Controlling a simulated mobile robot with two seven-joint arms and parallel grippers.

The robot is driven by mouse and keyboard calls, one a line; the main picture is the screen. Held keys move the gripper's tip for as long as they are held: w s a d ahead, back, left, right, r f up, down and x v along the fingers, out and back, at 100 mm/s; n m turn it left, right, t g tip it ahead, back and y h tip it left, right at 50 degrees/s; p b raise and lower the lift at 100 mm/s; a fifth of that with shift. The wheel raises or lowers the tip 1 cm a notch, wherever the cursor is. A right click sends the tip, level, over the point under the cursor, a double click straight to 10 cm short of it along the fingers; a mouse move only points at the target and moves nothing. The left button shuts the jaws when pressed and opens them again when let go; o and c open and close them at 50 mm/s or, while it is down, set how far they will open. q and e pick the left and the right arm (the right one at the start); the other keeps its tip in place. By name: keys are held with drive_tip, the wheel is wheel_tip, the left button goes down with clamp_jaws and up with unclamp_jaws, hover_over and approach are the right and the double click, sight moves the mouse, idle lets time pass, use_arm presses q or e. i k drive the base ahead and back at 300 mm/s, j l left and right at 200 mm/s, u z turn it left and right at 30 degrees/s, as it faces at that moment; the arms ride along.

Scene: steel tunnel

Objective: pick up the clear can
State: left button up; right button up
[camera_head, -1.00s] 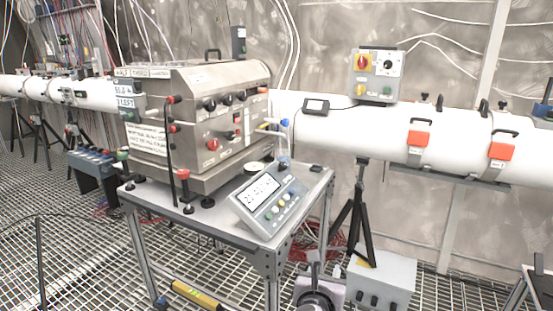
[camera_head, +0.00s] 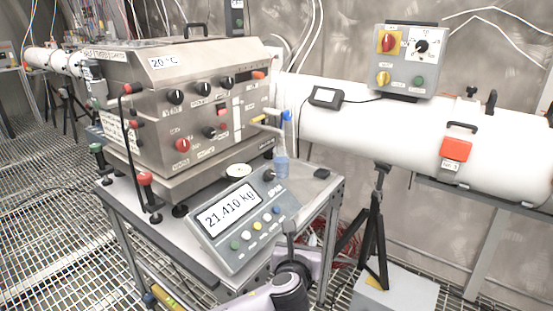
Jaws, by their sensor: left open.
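The clear can (camera_head: 281,162) is a small, see-through, bluish container. It stands on the metal table beneath the tap with a blue handle (camera_head: 287,116), at the right front of the steel machine. My left gripper (camera_head: 290,238) is at the lower middle, in front of the table and below the can in the picture. It is open, apart from the can, and nothing shows between its fingers. My right gripper is not in view.
The scale display (camera_head: 240,215) reads 21.410 kg and sits on the table left of my gripper. A white dish (camera_head: 238,170) and a small black item (camera_head: 322,173) lie near the can.

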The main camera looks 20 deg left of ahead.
sight(281, 164)
drive_tip(key=i+l+u, duration=0.9)
drive_tip(key=i+l, duration=0.25)
drive_tip(key=l, duration=0.2)
drive_tip(key=i+l+u, duration=0.55)
drive_tip(key=l, duration=0.2)
drive_tip(key=k, duration=0.05)
